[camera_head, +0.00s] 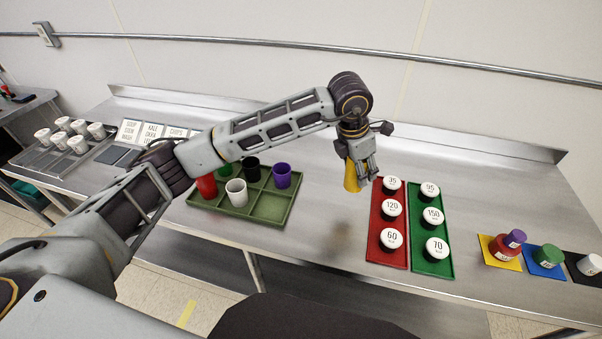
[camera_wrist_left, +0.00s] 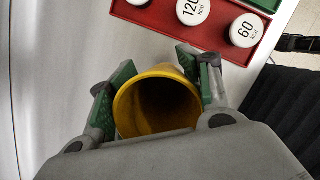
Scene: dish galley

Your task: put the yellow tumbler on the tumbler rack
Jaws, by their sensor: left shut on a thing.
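The yellow tumbler (camera_head: 351,178) is held in my left gripper (camera_head: 364,172), above the steel counter just left of the red tray. In the left wrist view the fingers (camera_wrist_left: 158,95) press on both sides of the yellow tumbler (camera_wrist_left: 158,103), and its open mouth faces the camera. The green compartment rack (camera_head: 262,211), which looks like the tumbler rack, lies to the left of the gripper. It holds a red tumbler (camera_head: 206,186), a white tumbler (camera_head: 236,192), a black tumbler (camera_head: 252,168), a purple tumbler (camera_head: 282,176) and a green one partly behind my arm. My right gripper does not show.
A red tray (camera_head: 376,258) and a green tray (camera_head: 432,265) of labelled round containers lie right of my gripper. Stacked lidded jars stand on coloured mats at the far right. White cups and label cards are at the left. Counter between rack and red tray is clear.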

